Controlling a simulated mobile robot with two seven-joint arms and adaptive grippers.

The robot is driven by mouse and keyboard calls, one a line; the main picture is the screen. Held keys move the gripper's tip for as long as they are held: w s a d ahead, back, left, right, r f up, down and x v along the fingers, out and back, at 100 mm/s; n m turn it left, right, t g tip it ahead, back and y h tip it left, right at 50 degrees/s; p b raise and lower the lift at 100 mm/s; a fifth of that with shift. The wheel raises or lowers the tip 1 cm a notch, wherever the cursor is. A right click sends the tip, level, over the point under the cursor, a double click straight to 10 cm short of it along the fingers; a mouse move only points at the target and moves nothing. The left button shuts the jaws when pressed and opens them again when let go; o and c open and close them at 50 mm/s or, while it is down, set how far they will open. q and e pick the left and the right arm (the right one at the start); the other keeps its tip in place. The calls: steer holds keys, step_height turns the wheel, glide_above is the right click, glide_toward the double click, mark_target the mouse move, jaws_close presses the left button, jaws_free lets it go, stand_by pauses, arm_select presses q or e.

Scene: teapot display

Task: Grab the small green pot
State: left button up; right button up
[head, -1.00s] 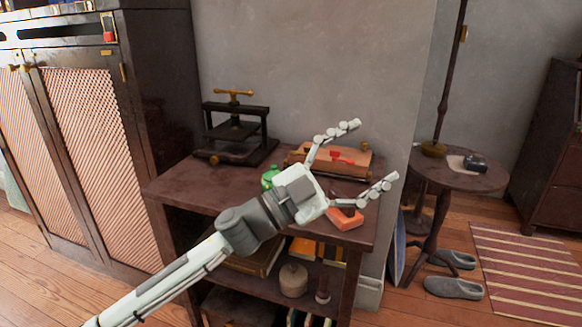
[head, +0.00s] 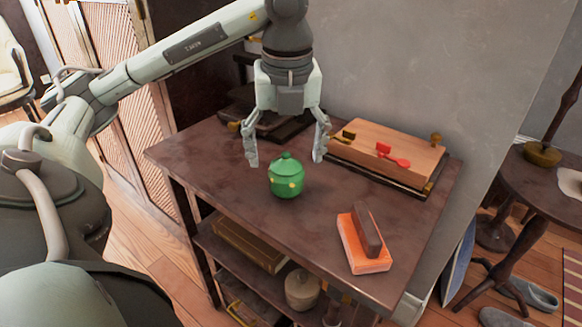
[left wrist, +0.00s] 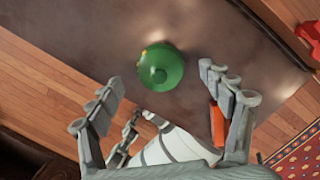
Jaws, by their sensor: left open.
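The small green pot (head: 286,177) with a knobbed lid and yellow spots stands upright on the dark wooden table (head: 200,160). My left gripper (head: 288,160) is open and empty, pointing down above and slightly behind the pot, its fingers spread to either side. In the left wrist view the pot (left wrist: 160,67) is seen from above, beyond and between the open fingertips (left wrist: 165,85), with no finger visibly touching it. My right gripper is not in view.
A wooden box with a red item (head: 385,150) lies behind right of the pot. An orange block with a dark piece (head: 364,245) lies at front right. A black press (head: 265,120) stands behind my gripper. Bare tabletop surrounds the pot.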

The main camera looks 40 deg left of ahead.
mark_target(286, 176)
arm_select(q)
steer(key=shift+f, duration=0.7)
steer(key=f, duration=0.2)
steer(key=f+b, duration=0.1)
steer(key=f, duration=0.1)
steer(key=shift+w+a+f, duration=0.1)
steer(key=shift+w+a, duration=0.1)
steer(key=shift+a, duration=0.05)
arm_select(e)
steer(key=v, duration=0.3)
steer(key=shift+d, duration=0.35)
arm_select(q)
steer(key=shift+c, duration=0.3)
steer(key=c, duration=1.4)
steer(key=shift+o, duration=0.2)
